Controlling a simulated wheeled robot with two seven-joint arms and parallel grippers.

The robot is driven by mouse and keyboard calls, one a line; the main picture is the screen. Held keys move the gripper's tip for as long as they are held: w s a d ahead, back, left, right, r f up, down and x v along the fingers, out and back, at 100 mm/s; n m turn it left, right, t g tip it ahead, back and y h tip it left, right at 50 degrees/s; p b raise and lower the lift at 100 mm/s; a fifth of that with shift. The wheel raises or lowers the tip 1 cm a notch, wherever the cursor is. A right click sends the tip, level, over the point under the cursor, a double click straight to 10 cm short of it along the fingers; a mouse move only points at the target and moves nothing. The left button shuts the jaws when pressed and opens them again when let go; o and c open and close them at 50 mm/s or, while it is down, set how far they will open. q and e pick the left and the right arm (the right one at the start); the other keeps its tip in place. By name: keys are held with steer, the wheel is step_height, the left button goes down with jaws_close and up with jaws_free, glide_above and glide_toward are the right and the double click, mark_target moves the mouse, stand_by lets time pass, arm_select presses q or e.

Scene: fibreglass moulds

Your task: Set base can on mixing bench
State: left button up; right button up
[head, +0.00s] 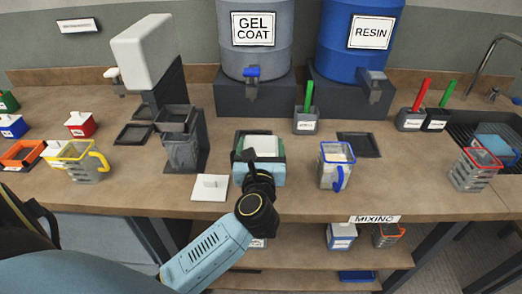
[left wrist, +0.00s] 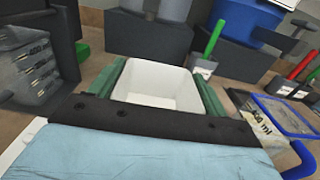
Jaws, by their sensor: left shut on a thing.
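The base can appears to be the white, open, square tub (head: 264,144), seen from above in the left wrist view (left wrist: 155,84) with an empty-looking inside. My left gripper (head: 258,158) is shut on it, with green-faced fingers (left wrist: 160,90) along its two sides. I cannot tell whether its bottom touches the bench. No label on it shows. The mixing bench (head: 300,197) is the brown worktop, with a MIXING sign (head: 374,219) on its front edge. My right gripper is not in view.
A white lid (head: 210,187) lies left of the can. A blue-handled jug (head: 336,166) stands to its right, a yellow-handled jug (head: 80,162) far left. GEL COAT (head: 254,60) and RESIN (head: 352,65) drums stand behind. Bare worktop lies between the blue and red-handled jugs (head: 473,170).

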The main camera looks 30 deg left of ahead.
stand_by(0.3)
arm_select(q)
steer(key=shift+f, duration=0.2)
steer(key=o, duration=2)
steer(key=shift+o, duration=0.2)
steer(key=shift+s+d+r, duration=0.1)
steer(key=shift+s+d, duration=0.05)
steer(key=shift+s, duration=0.05)
steer(key=v, duration=1.1)
steer(key=shift+s+b, duration=0.3)
steer(key=shift+b, duration=0.15)
